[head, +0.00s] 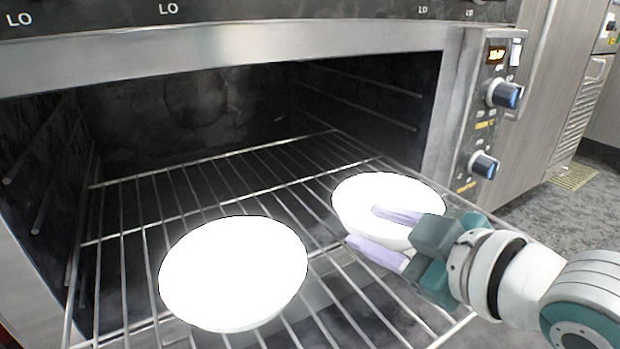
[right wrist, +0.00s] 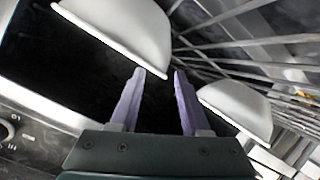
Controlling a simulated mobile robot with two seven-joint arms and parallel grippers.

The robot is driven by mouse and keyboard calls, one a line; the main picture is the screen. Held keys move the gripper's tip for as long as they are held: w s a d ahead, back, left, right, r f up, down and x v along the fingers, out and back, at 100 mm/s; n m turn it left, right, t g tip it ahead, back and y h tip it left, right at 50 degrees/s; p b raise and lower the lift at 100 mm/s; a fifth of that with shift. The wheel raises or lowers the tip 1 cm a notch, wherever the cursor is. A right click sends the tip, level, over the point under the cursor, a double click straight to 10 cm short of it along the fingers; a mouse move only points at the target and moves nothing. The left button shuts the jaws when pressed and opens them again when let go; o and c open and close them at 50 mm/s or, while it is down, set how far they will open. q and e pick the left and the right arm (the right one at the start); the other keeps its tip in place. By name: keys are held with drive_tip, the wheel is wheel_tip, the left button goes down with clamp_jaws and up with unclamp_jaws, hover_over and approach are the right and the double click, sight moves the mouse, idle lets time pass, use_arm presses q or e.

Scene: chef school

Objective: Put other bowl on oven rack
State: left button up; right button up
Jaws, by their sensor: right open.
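Two white bowls rest on the pulled-out oven rack (head: 205,232). The left bowl (head: 233,273) sits near the front of the rack. The right bowl (head: 388,190) sits to its right and a little farther back. My right gripper (head: 362,225) is open at the right bowl, its fingers overlapping the bowl's near side in the head view. One bowl (right wrist: 120,32) is at the upper left and another bowl (right wrist: 238,110) at the right. My left gripper is out of view.
The oven cavity (head: 200,105) is open and dark, with side rails on its walls. A control panel with knobs (head: 484,165) stands right of the opening. The rack behind the bowls is bare.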

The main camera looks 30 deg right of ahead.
drive_tip(key=p+v, duration=0.3)
drive_tip(key=v, duration=0.4)
drive_tip(key=shift+s+r, duration=0.15)
drive_tip(key=shift+s, duration=0.05)
drive_tip(key=s+a+f+m+g, duration=0.1)
drive_tip(key=g, duration=0.1)
drive_tip(key=s+a+f+m+g, duration=0.1)
drive_tip(key=s+g, duration=0.1)
drive_tip(key=shift+s+a+f+m+h, duration=0.15)
drive_tip(key=shift+s+a+m+h, duration=0.05)
drive_tip(key=shift+s+m+h, duration=0.1)
drive_tip(key=s+a+m+g, duration=0.2)
drive_tip(key=s+g, duration=0.4)
drive_tip(key=s, duration=0.3)
drive_tip(key=shift+a, duration=0.2)
